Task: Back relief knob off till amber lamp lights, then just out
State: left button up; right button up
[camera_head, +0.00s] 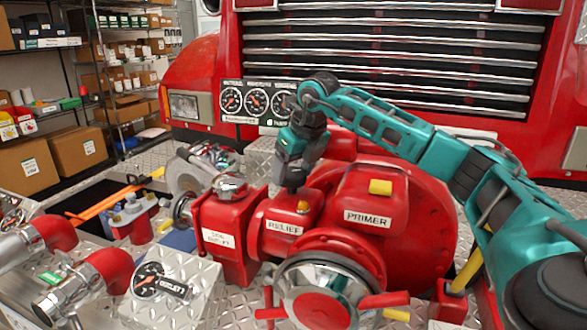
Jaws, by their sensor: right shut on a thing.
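The red relief housing (280,240) carries a white "RELIEF" label and stands left of the larger red primer housing (375,190). A small amber lamp (303,207) sits on its top; it looks orange, but I cannot tell whether it is lit. My right gripper (292,182) reaches down from above onto the top of the relief housing, just behind and left of the lamp. It is shut on the relief knob, which the dark fingers almost wholly hide. My left gripper is not in view.
A chrome-capped outlet with red handles (325,295) is in front. Chrome pipes (65,290) and a gauge box (165,285) are at left.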

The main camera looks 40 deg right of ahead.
jog(key=o, duration=1)
jog(key=shift+r, duration=0.1)
jog(key=v, duration=1.2)
jog(key=shift+s+r+p, duration=0.2)
jog(key=shift+r+p, duration=0.1)
jog(key=shift+r, duration=0.05)
jog(key=shift+a+f, duration=0.1)
